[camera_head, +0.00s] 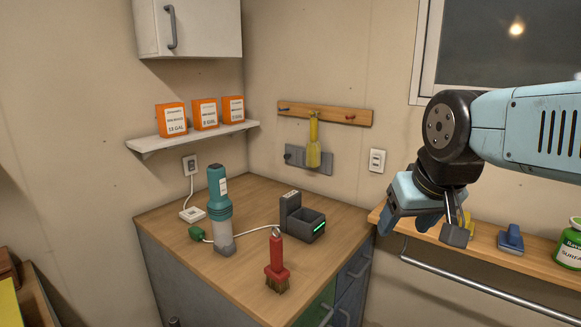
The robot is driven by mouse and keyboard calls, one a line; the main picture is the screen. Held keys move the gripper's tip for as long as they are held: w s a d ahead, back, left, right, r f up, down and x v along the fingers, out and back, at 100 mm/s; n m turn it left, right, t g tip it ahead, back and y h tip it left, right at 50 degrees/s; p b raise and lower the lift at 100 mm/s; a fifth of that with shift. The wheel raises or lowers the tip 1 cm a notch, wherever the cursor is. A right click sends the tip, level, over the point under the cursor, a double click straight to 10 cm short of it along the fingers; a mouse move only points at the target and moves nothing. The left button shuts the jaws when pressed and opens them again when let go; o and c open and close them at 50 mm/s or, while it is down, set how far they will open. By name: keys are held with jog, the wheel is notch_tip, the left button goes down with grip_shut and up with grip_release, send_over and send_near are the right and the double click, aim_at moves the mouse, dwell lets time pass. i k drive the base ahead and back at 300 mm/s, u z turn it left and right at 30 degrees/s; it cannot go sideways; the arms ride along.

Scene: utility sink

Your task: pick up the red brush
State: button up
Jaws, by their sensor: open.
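The red brush (276,255) stands upright on the wooden counter (250,290), bristles down, close to the front edge. Its handle has a pale tip at the top. My gripper (437,233) is open and hangs at the right, higher than the counter and in front of the right-hand shelf. It is well apart from the brush, and nothing shows between its fingers.
A teal cylindrical device (219,200) stands left of the brush, and a dark charger box (303,220) stands just behind it. A wooden shelf with a rail (485,262) holds a blue item (511,240) and a green bottle (569,245).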

aim_at(277, 274)
jog(key=z, duration=0.85)
jog(key=k, duration=0.7)
